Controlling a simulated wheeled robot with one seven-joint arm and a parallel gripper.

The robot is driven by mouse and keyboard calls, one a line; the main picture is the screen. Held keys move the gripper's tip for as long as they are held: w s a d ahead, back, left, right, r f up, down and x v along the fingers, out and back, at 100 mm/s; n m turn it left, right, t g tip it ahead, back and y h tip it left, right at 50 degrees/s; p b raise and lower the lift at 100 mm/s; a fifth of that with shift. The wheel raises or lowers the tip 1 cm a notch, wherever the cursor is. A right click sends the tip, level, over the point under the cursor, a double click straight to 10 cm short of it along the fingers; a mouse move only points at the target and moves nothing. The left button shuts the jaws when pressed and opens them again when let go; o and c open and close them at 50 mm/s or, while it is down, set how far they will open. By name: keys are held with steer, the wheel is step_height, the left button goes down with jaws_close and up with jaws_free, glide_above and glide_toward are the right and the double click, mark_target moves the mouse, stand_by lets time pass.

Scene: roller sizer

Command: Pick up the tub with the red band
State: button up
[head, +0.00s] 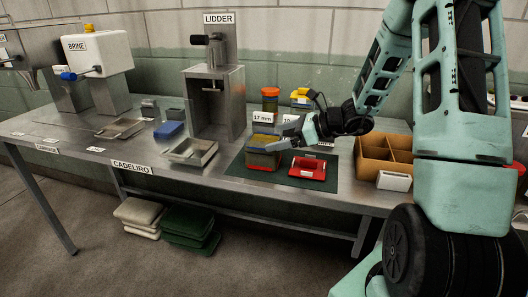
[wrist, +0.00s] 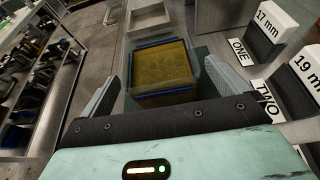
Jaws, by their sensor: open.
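A squarish clear tub (head: 262,157) with olive-yellow contents stands on the dark green mat (head: 328,183) at the front of the bench. In the wrist view the tub (wrist: 165,68) shows blue edging at its rim and lower side; I cannot make out a red band on it. My gripper (head: 274,134) is over and beside this tub, jaws apart and empty. In the wrist view my gripper (wrist: 163,75) has one finger on each side of the tub; contact cannot be told. A red open tray (head: 308,172) lies to the right on the mat.
An orange-lidded jar (head: 270,99) stands behind, near the 17 mm sign (head: 262,117). A divided cardboard box (head: 378,160) is right of the mat. A metal tray (head: 190,152) and the lidder (head: 214,100) are to the left.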

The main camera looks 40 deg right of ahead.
steer(key=shift+x, duration=2.7)
steer(key=shift+s+f, duration=0.1)
steer(key=c, duration=1.3)
